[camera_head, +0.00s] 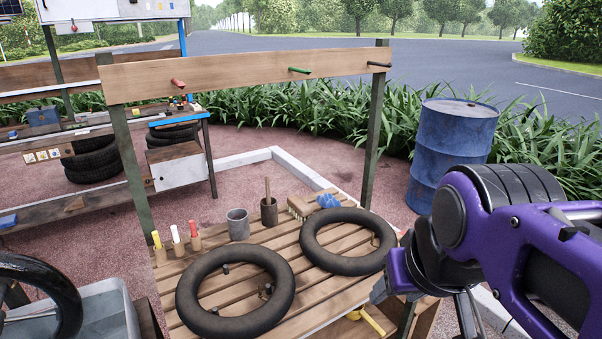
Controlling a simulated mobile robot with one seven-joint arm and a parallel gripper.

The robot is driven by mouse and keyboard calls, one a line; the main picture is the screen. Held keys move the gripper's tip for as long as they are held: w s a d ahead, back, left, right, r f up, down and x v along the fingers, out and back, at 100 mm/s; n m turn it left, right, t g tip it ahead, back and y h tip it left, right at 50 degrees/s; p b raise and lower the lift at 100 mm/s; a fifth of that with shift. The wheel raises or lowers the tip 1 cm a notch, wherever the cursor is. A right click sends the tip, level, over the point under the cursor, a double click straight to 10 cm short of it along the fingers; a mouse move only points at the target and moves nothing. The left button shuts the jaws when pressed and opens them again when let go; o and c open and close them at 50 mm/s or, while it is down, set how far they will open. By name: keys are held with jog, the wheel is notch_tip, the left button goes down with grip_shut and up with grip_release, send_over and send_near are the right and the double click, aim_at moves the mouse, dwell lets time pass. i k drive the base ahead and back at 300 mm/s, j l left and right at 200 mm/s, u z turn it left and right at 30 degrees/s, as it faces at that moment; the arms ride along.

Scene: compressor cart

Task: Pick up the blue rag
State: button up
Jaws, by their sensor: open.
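The blue rag (328,201) lies crumpled at the back right of the slatted wooden bench, beside a wooden brush (309,205) and behind the right-hand tire ring. My purple and black arm reaches in from the right. My gripper (425,268), at the arm's front end, is right of the bench and well apart from the rag. It is open and holds nothing that I can see. Its fingertips are hard to make out.
Two black tire rings (236,328) (349,267) lie on the bench. A board with pegs (235,76) spans above on posts. A blue barrel (450,150) stands behind right.

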aim_at(326, 201)
jog(key=i+l+u, duration=0.1)
jog(key=l, duration=0.3)
jog(key=i+l+u, duration=0.1)
jog(key=i+l, duration=0.15)
jog(key=l, duration=0.15)
jog(key=i+l+u, duration=0.15)
jog(key=l, duration=0.25)
jog(key=i+l+u, duration=0.1)
jog(key=l, duration=0.3)
